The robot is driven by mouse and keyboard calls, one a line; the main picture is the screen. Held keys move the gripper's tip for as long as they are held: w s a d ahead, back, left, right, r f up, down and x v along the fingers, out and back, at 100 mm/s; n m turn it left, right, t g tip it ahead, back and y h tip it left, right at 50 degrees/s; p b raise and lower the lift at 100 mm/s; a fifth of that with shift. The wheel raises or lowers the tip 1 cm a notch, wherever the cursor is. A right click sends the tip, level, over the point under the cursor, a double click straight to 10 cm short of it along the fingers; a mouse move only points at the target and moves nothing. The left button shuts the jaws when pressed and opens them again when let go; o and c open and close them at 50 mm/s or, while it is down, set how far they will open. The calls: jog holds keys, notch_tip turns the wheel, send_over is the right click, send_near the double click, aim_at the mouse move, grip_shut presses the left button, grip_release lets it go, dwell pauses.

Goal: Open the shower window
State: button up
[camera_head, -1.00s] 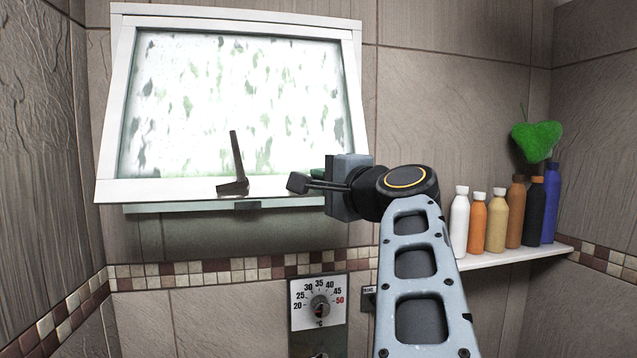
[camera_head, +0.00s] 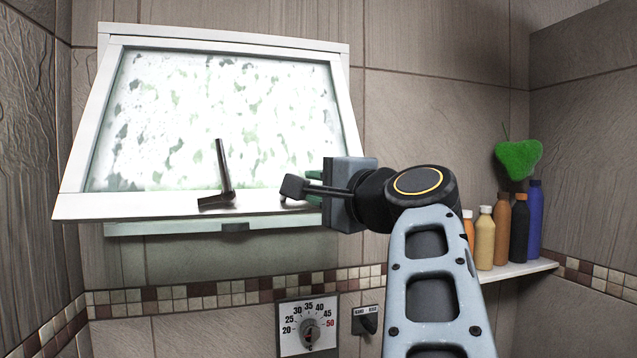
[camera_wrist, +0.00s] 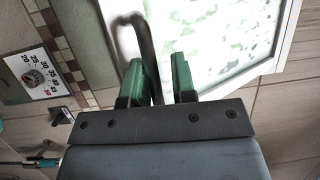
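The shower window (camera_head: 200,205) is a white-framed frosted pane, hinged along its top. Its lower edge stands tilted out from the wall. My gripper (camera_head: 300,188) is at the lower right of the sash, pointing left, right of the handle. I cannot tell whether either finger touches the frame.
A temperature dial (camera_head: 308,328) and a small knob panel (camera_head: 367,321) are on the wall below. A white shelf (camera_head: 515,270) at right holds several bottles (camera_head: 501,230); a green heart-shaped item (camera_head: 518,160) is above them. A side wall (camera_head: 35,150) stands close at left.

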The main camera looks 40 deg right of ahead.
jog(key=shift+f, duration=0.1)
dwell(0.3)
jog(key=s+b, duration=0.3)
jog(key=s, duration=1)
jog(key=shift+s+d+f+b, duration=0.15)
jog(key=shift+s+f+b, duration=0.1)
jog(key=shift+s+b, duration=0.1)
dwell(0.5)
